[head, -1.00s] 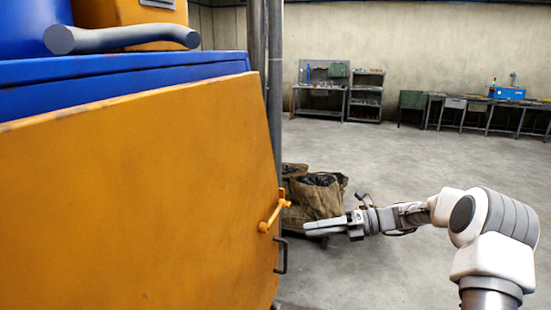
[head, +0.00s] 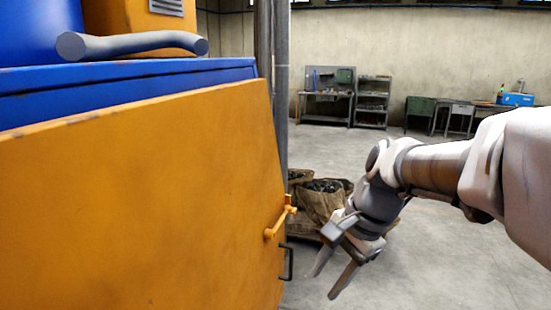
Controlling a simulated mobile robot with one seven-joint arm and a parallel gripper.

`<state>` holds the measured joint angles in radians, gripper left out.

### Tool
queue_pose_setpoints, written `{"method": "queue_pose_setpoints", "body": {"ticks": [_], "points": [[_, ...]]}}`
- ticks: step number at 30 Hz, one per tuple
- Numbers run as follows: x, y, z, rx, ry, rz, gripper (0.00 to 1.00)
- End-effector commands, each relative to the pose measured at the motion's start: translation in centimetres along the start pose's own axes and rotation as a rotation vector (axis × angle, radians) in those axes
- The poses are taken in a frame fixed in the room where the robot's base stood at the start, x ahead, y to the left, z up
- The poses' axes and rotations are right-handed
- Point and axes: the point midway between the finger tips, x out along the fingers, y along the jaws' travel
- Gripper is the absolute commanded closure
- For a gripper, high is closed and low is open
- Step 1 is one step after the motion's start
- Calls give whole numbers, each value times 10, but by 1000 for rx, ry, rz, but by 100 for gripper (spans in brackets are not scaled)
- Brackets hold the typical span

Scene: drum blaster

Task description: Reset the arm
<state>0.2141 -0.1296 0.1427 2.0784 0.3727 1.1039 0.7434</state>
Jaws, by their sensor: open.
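My gripper (head: 326,284) is in the head view, right of the machine's orange panel. Its two grey fingers point down and to the left, spread apart with nothing between them. My arm (head: 435,165) comes in from the right edge, bent down at the wrist. The gripper is apart from the orange latch handle (head: 281,222) and the dark pull handle (head: 287,262) at the panel's right edge, as far as I can tell.
The blue and orange machine, with its orange panel (head: 140,200), fills the left side. Sacks of dark material (head: 318,200) stand behind my gripper. A workbench (head: 325,97) and shelf (head: 373,100) stand by the far wall. The concrete floor (head: 440,260) at right is clear.

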Motion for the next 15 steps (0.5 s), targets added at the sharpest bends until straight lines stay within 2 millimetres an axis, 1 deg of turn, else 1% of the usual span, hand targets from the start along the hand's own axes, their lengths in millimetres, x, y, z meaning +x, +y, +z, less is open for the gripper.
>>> {"method": "queue_pose_setpoints", "body": {"ticks": [1, 7, 12, 15], "points": [[-6, 10, 6, -84, 46, -2, 53], [-24, 53, 20, -436, 214, 18, 53], [-34, 87, 27, -721, 343, 50, 53], [-36, 102, 29, -857, 402, 70, 53]]}}
